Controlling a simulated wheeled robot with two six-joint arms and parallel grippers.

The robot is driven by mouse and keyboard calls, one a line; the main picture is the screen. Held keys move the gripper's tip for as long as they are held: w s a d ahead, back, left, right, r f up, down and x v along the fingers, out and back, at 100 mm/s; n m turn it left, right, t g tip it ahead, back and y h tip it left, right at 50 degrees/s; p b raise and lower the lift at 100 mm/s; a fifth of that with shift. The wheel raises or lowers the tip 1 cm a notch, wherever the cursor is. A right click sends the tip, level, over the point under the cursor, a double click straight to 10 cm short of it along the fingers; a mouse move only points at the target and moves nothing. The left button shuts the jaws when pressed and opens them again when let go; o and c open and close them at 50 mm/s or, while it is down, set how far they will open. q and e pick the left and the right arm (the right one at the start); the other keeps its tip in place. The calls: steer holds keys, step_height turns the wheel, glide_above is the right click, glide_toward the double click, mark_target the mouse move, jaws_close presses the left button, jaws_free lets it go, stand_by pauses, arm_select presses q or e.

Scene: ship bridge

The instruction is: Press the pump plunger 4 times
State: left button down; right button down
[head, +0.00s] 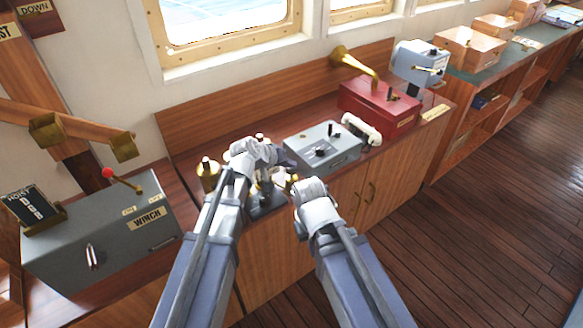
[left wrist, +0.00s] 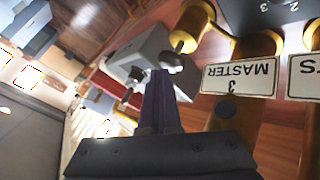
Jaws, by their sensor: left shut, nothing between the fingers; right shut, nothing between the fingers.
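I cannot tell which fitting is the pump plunger. My left gripper (head: 272,156) is shut and empty, above the group and hiding much of it. In the left wrist view its dark fingers (left wrist: 162,90) are together, beside a brass cylinder (left wrist: 194,22) and a label reading MASTER 3 (left wrist: 240,78). My right gripper (head: 288,186) is shut and empty, lower and close by at the counter's front edge; its fingertips are hard to make out.
A grey winch box (head: 100,235) with a red-knobbed lever (head: 110,174) stands to the left. A grey box with knobs (head: 322,148), a white handset (head: 362,128) and a red box with a brass horn (head: 380,104) stand to the right. The wooden floor at right is clear.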

mark_target(290, 170)
arm_select(q)
steer(key=shift+f+b, duration=0.95)
steer(key=shift+f, duration=0.05)
stand_by(0.7)
steer(key=shift+r, duration=0.15)
steer(key=shift+r+p, duration=1.85)
steer(key=shift+p, duration=0.1)
step_height(290, 170, up, 5)
steer(key=p, duration=0.5)
stand_by(1.8)
step_height(290, 170, up, 4)
steer(key=p, duration=0.3)
steer(key=shift+f+p, duration=0.15)
steer(key=shift+p, duration=0.25)
steer(key=shift+f, duration=0.15)
